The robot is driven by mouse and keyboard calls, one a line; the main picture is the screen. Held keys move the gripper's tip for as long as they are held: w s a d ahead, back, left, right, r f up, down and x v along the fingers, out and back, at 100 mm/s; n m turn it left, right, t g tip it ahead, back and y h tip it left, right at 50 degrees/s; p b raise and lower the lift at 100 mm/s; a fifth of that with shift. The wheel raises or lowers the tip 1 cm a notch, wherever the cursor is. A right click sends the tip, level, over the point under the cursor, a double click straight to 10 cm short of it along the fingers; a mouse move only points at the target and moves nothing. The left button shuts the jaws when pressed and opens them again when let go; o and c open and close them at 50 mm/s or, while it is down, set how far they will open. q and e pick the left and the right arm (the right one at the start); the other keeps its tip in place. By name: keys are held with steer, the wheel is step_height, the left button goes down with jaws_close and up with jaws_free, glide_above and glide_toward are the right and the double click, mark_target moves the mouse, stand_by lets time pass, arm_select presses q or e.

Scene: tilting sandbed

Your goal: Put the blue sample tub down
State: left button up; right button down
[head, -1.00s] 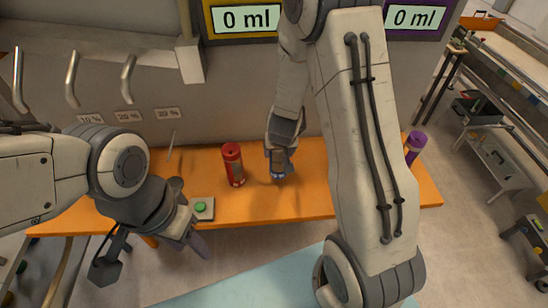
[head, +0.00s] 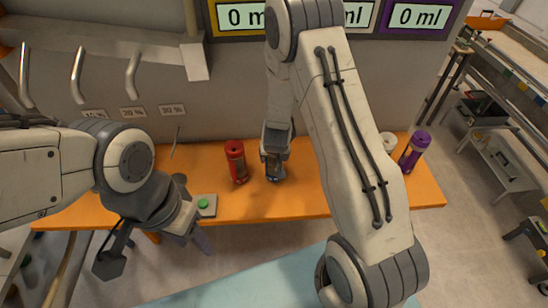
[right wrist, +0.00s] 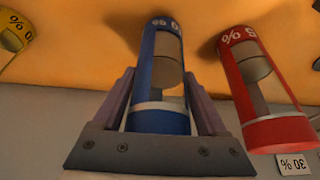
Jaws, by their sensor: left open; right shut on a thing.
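The blue sample tub (right wrist: 160,122) is between the two fingers of my right gripper (right wrist: 163,105), which is shut on it. In the head view my right gripper (head: 274,165) is low over the orange bench, just right of the red tub (head: 236,163). Little of the blue tub shows there, and I cannot tell whether its base touches the bench. In the right wrist view the red tub (right wrist: 262,95) stands beside it, apart from the fingers. My left gripper (head: 203,243) is open and empty, in front of the bench's front edge.
The orange bench (head: 300,200) has bare room right of my right gripper. A green button (head: 203,203) sits near its front edge. A purple tub (head: 414,152) and a pale round-topped object (head: 388,139) stand at the right. A yellow tub (right wrist: 14,33) shows in the right wrist view.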

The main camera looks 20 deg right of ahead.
jaws_free()
steer(key=p+v, duration=0.4)
steer(key=v, duration=0.8)
steer(key=s+a+r+n+y, duration=0.4)
steer(key=a+r, duration=0.3)
steer(key=a, duration=0.5)
steer(key=s+a+r+n+g, duration=0.1)
steer(key=s+r+n+g, duration=0.1)
steer(key=s, duration=0.8)
steer(key=s+a+r+n+g+h, duration=0.1)
steer(key=s+r+n, duration=0.3)
steer(key=s, duration=0.6)
step_height(320, 180, up, 2)
steer(key=shift+s+r+n+g+h, duration=0.1)
steer(key=shift+s+n+g+h, duration=0.25)
steer(key=shift+g, duration=0.45)
